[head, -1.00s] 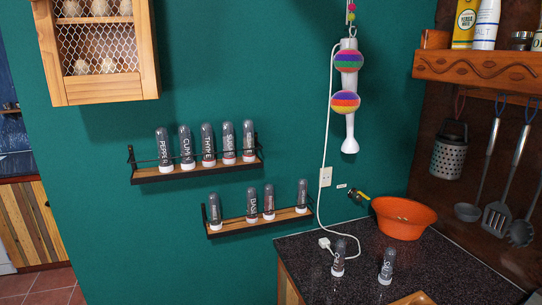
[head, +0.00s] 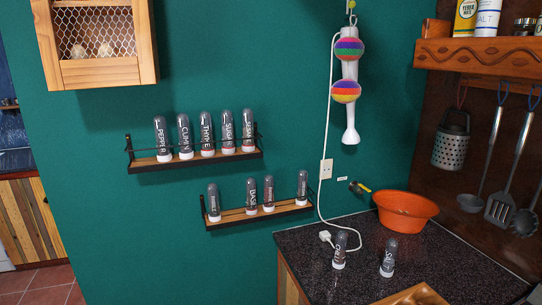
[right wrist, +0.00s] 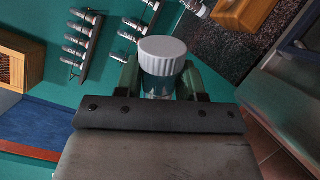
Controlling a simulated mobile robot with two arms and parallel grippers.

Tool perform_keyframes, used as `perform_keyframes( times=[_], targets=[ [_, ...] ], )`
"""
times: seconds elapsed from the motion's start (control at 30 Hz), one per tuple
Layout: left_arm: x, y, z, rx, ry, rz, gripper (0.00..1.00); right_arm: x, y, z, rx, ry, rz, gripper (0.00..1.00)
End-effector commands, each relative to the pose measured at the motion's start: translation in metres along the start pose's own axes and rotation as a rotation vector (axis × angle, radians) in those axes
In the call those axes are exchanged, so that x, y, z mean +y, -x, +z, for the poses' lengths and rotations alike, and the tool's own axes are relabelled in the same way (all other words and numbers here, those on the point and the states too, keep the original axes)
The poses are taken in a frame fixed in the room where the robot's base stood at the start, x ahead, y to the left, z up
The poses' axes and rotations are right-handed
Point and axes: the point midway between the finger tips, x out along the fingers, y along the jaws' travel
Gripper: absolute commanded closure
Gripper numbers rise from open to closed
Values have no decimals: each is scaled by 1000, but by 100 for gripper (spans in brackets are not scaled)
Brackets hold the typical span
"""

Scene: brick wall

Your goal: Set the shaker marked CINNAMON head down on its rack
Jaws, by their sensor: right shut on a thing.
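My right gripper (right wrist: 160,84) shows in the right wrist view, with a dark finger on each side of a shaker (right wrist: 163,57). It is shut on this shaker. The shaker's pale grey ribbed cap faces the camera; a short clear part shows below it. Its label is hidden, so I cannot read whether it is CINNAMON. The lower rack (head: 232,223) on the green wall holds several shakers caps down, with a wide gap left of the rightmost one and another right of the leftmost one. Neither gripper is in the head view.
The upper rack (head: 195,163) holds several shakers, caps down. Two shakers stand on the dark counter (head: 330,285), one marked SALT (head: 389,257), one hard to read (head: 340,250). An orange bowl (head: 405,215) stands behind. A white cord hangs beside the lower rack's right end.

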Motion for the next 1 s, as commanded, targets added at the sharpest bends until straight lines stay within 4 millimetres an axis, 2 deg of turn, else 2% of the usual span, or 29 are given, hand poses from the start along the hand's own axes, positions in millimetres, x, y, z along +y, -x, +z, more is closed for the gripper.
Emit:
perform_keyframes(
  times=[0.1, 0.2, 0.47, 0.57, 0.8, 0.9, 1.0],
  targets=[
    [0, 2, 0, 0, 0, 0, 31, 1, 0, 1, -3, -239, -1, 88],
    [0, 2, 0, 0, 0, 0, 31, 1, 0, 0, -1, -348, 0, 88],
    [0, 2, 0, 0, -1, 0, 31, 0, 0, 0, 0, -370, 1, 88],
    [0, 4, 0, 0, -1, 0, 31, 1, 0, 1, -1, -443, -1, 88],
    [0, 20, -2, 0, -1, 0, 31, 3, 0, 2, -3, -983, -1, 88],
    [0, 23, -2, 0, -1, 0, 31, 2, 0, 1, -1, -1118, 0, 88],
    [0, 23, -2, 0, -1, 0, 31, 0, 0, 0, -1, -1158, 0, 88]
  ],
)
